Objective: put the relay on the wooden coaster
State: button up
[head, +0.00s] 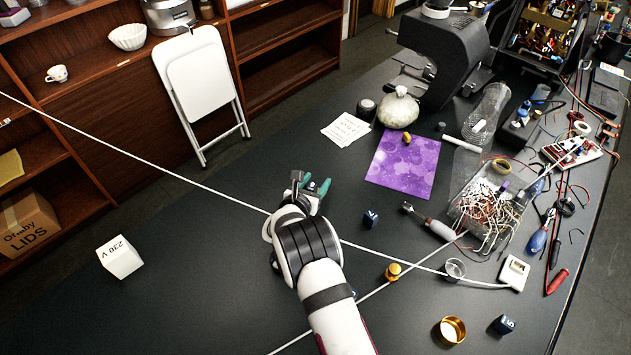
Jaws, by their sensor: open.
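My gripper (318,190) is above the dark table left of the purple patterned sheet, its greenish fingers open. A small dark blue shape shows between the fingers; I cannot tell whether it is a separate object. Small dark blue cubes with white markings sit on the table: one (370,218) right of my gripper, another (503,324) near the front right. A blue piece also shows beside my arm, mostly hidden. A white block marked "230 V" (120,258) sits at the left. I cannot tell which of these is the relay. I see no clear wooden coaster; my arm hides part of the table.
White cords cross the table on both sides of my arm. The purple sheet (405,170), a brass weight (393,271), a metal cup (455,268), a gold ring (451,330) and a wire-filled bin (483,215) stand right. The table's left is mostly clear.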

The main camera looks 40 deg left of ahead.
jog(key=shift+r, duration=0.2)
jog(key=v, duration=1.2)
jog(key=shift+d+f, duration=0.1)
jog(key=w+d+r+m+g+h, duration=0.1)
jog(key=w+d+r+m+h, duration=0.25)
jog(key=d+m, duration=0.45)
jog(key=w+d+r+m+g+h, duration=0.1)
jog(key=w+d+r+m+h, duration=0.3)
jog(key=d, duration=0.8)
jog(key=w+d+r+m+g+h, duration=0.15)
jog(key=d+r+m+h, duration=0.35)
jog(key=d, duration=0.5)
jog(key=s+d+r+m+g+y, duration=0.1)
jog(key=s+d+r+m+g, duration=0.1)
jog(key=s+d+m+g, duration=0.4)
jog(key=s+d+r+m+g, duration=0.2)
jog(key=s+d+m, duration=0.5)
jog(key=d+m, duration=0.4)
jog(key=s+a+m+g+y, duration=0.1)
jog(key=s+a+m+y, duration=0.3)
jog(key=s+m+y, duration=0.4)
jog(key=s+m, duration=0.4)
jog(key=shift+a, duration=0.35)
